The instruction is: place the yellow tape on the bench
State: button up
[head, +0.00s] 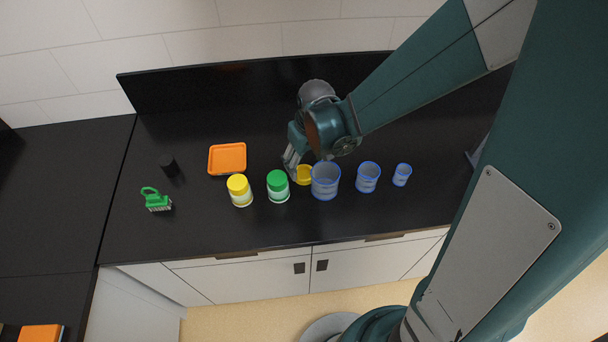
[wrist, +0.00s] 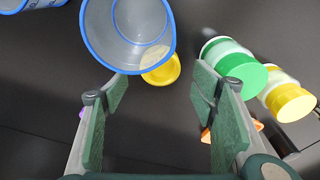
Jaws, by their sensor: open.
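The yellow tape (head: 304,178) is a small round yellow piece on the black bench (head: 210,225), between the green-lidded jar and the largest blue-rimmed beaker. In the wrist view, the tape (wrist: 164,73) lies beyond the gap between the fingers, and the beaker's rim covers part of it. My gripper (head: 291,166) is low over the bench, just left of the tape in the head view. In the wrist view, my gripper (wrist: 163,90) is open, with nothing between its fingers.
The large beaker (head: 325,182) stands close right of the tape, with smaller beakers (head: 368,177) (head: 402,175) beyond. The green-lidded jar (head: 278,187) and yellow-lidded jar (head: 240,191) stand left. An orange tray (head: 227,159), black cylinder (head: 169,166) and green brush (head: 156,200) lie farther left. The front strip is clear.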

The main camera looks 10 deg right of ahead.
aim_at(304, 175)
jog(key=shift+f, duration=0.15)
jog(key=shift+w+a+f, duration=0.1)
jog(key=shift+w+f, duration=0.1)
jog(key=shift+f, duration=1)
jog(key=shift+w+a+f, duration=0.1)
jog(key=shift+w+f, duration=0.1)
jog(key=shift+f, duration=1)
jog(key=shift+c, duration=0.6)
jog(key=c, duration=0.9)
jog(key=shift+r, duration=0.1)
notch_tip(304, 175, up, 18)
jog(key=shift+f+p, duration=0.1)
jog(key=shift+p, duration=0.45)
